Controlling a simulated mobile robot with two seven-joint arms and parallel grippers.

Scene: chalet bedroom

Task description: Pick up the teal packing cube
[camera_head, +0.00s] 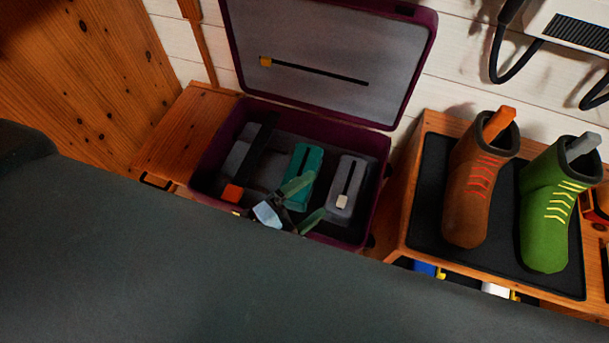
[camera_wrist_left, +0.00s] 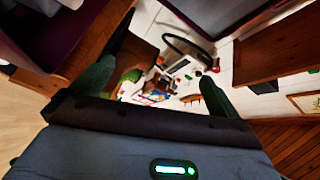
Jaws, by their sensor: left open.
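The teal packing cube (camera_head: 301,166) lies in the base of an open purple suitcase (camera_head: 219,142). It has a dark strip along its top, and its lower part is partly hidden by my gripper. My left gripper (camera_head: 306,203) is open, its two green fingers spread over the near side of the suitcase, close to the cube's near end. I cannot tell whether a finger touches the cube. The left wrist view shows the same open fingers (camera_wrist_left: 157,75) with nothing held between them; the cube cannot be made out there. My right gripper is not in view.
A grey packing cube (camera_head: 346,190) lies right of the teal one, and an orange tab (camera_head: 232,193) shows at left. The raised lid (camera_head: 320,45) stands behind. At right, a brown boot (camera_head: 472,195) and a green boot (camera_head: 545,215) stand on a black mat (camera_head: 433,190).

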